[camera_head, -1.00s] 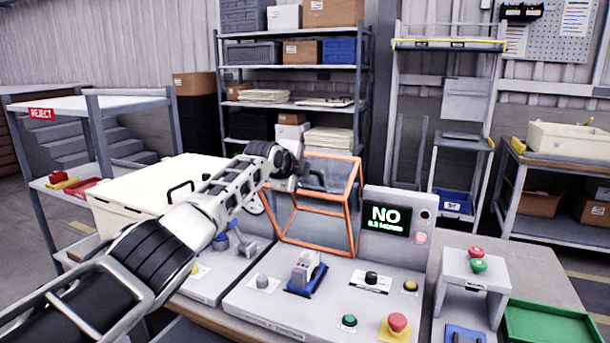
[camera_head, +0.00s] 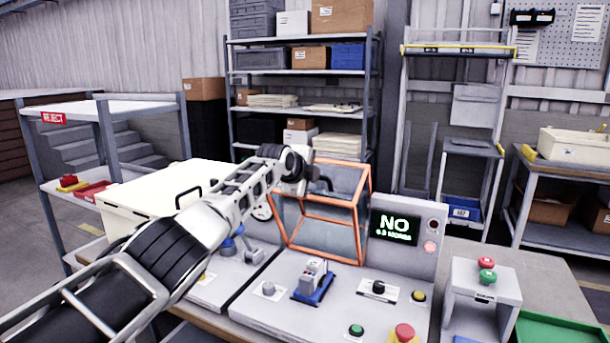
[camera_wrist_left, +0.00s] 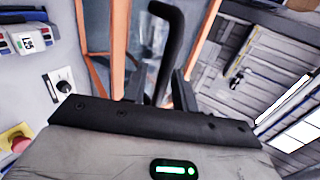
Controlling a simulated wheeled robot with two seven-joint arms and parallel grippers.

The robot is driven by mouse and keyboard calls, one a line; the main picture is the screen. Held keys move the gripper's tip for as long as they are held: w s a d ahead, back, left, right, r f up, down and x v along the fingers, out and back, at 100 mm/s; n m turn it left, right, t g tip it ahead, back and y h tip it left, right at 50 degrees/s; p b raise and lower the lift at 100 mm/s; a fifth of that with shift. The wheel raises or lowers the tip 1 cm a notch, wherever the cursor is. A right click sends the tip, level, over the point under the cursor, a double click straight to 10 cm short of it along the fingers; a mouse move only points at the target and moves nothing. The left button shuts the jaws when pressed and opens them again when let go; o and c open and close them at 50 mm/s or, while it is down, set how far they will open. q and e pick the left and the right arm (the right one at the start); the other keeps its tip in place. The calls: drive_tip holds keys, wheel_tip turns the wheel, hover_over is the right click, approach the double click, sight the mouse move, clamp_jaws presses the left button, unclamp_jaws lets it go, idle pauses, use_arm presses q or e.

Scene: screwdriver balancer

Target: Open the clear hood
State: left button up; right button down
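The clear hood (camera_head: 338,222) has an orange frame and stands shut-looking over the back of the grey test station, left of its display. A black bent handle (camera_wrist_left: 168,40) sticks out from the hood in the left wrist view. My left gripper (camera_head: 312,184) is at the hood's upper front in the head view, and its wrist hides the upper left corner of the hood. In the wrist view the two dark fingers (camera_wrist_left: 159,88) stand apart on either side of the handle, with narrow gaps showing. My right gripper is in neither view.
The display (camera_head: 395,228) reads NO. A blue fixture (camera_head: 314,284), a black knob (camera_head: 378,287) and a red button (camera_head: 404,333) are on the panel before the hood. A cream box (camera_head: 150,195) stands to the left, a small grey stand (camera_head: 482,285) to the right.

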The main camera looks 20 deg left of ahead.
use_arm(q)
drive_tip(key=shift+v, duration=0.75)
drive_tip(key=b+v, duration=0.3)
drive_tip(key=v, duration=1.1)
drive_tip(key=shift+s+b, duration=0.15)
drive_tip(key=shift+b, duration=0.15)
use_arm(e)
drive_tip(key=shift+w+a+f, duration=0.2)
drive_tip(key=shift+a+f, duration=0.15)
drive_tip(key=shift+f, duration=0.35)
use_arm(q)
drive_tip(key=shift+r, duration=0.1)
drive_tip(key=s+d+f+n+g+h, duration=0.1)
drive_tip(key=s+d+f+n, duration=0.3)
drive_tip(key=f, duration=1)
drive_tip(key=s+d+f+n+h, duration=0.1)
drive_tip(key=s+d+f+h, duration=0.15)
drive_tip(key=d+f, duration=0.75)
drive_tip(key=s+a+f+n+y, duration=0.1)
drive_tip(key=s+f+n, duration=0.4)
drive_tip(key=s+f, duration=0.6)
drive_tip(key=s+a+f+n+g+y, duration=0.1)
drive_tip(key=s+f+n, duration=0.5)
drive_tip(key=s+f, duration=0.5)
drive_tip(key=s, duration=0.7)
drive_tip(key=shift+f+n, duration=0.25)
drive_tip(key=shift+n, duration=0.05)
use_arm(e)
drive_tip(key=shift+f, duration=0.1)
